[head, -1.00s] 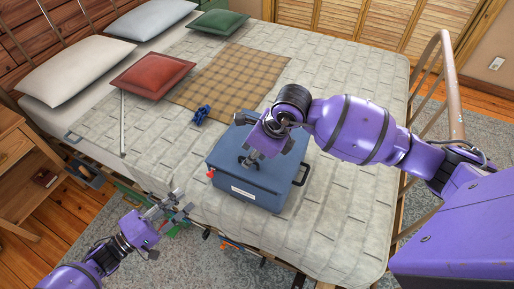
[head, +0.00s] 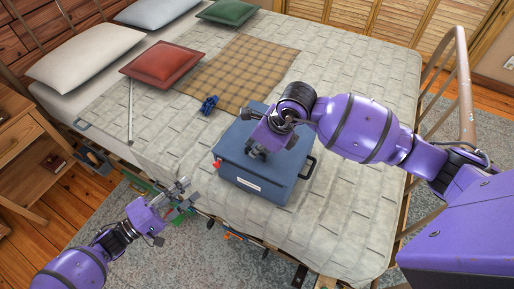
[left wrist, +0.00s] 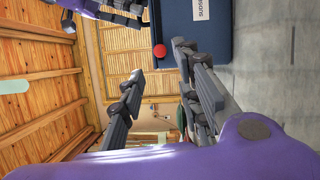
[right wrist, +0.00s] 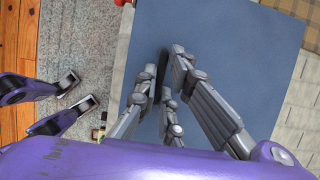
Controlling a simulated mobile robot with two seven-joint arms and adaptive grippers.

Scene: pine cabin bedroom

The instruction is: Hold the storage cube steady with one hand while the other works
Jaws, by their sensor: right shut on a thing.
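The storage cube (head: 263,180) is a blue lidded box on the bed's front part, with a white label on its front and a dark handle on its right side. A red knob (head: 217,164) sits at its left side and also shows in the left wrist view (left wrist: 160,50). My right gripper (head: 262,154) is on top of the cube, shut on the dark lid handle (right wrist: 162,66), which its fingers partly hide. My left gripper (head: 184,188) is open and empty, off the bed's front edge, left of the cube and apart from it.
A blue small object (head: 209,104) lies behind the cube near a plaid blanket (head: 243,71). Pillows, one of them red (head: 163,63), lie at the back left. A wooden nightstand (head: 27,150) stands at the left. The quilt right of the cube is clear.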

